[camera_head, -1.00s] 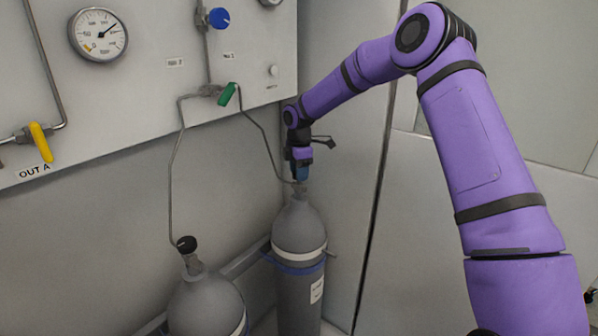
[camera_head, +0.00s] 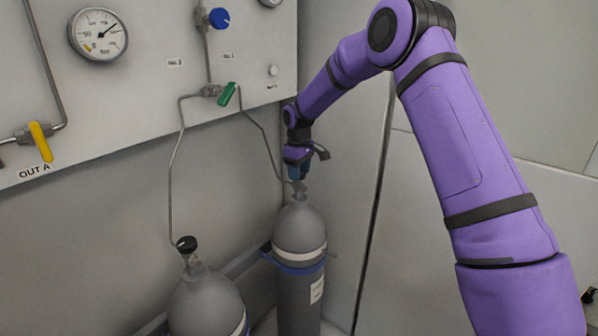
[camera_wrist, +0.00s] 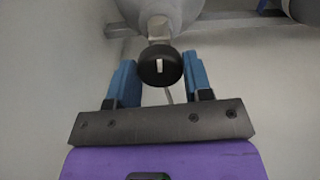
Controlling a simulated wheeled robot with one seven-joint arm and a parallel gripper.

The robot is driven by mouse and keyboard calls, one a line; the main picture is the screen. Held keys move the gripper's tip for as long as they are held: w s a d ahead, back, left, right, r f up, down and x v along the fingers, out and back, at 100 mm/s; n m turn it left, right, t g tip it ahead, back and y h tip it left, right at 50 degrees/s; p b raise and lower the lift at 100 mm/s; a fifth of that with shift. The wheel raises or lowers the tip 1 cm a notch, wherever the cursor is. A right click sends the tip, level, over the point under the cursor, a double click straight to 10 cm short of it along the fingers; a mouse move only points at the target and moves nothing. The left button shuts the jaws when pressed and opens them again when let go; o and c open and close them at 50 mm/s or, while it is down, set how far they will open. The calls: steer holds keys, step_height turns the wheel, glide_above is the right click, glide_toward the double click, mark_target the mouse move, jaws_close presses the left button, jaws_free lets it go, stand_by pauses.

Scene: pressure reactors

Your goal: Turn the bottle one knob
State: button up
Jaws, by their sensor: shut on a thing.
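The black round knob (camera_wrist: 160,68) with a white mark shows in the wrist view, between my gripper's two blue fingers. It tops the valve of the right grey bottle (camera_head: 298,236), which stands upright in the head view. My gripper (camera_head: 297,176) is at the top of that bottle, shut on the knob from both sides. In the head view the fingers hide the knob. The white mark points roughly up and down in the wrist view. The bottle's grey shoulder (camera_wrist: 160,14) shows beyond the knob.
A second grey bottle (camera_head: 206,304) with a black knob (camera_head: 186,244) stands at the left. A wall panel (camera_head: 120,120) carries a gauge (camera_head: 98,35), a blue knob (camera_head: 219,18), a green handle (camera_head: 228,94) and a yellow handle (camera_head: 40,142). A thin pipe (camera_head: 263,135) runs down close to my gripper.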

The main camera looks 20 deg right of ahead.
steer(key=m, duration=0.4)
steer(key=shift+m, duration=0.3)
steer(key=m, duration=0.4)
steer(key=shift+m, duration=0.3)
steer(key=m, duration=0.4)
steer(key=shift+m, duration=1.8)
steer(key=o, duration=0.9)
step_height(320, 180, up, 11)
steer(key=shift+f, duration=0.1)
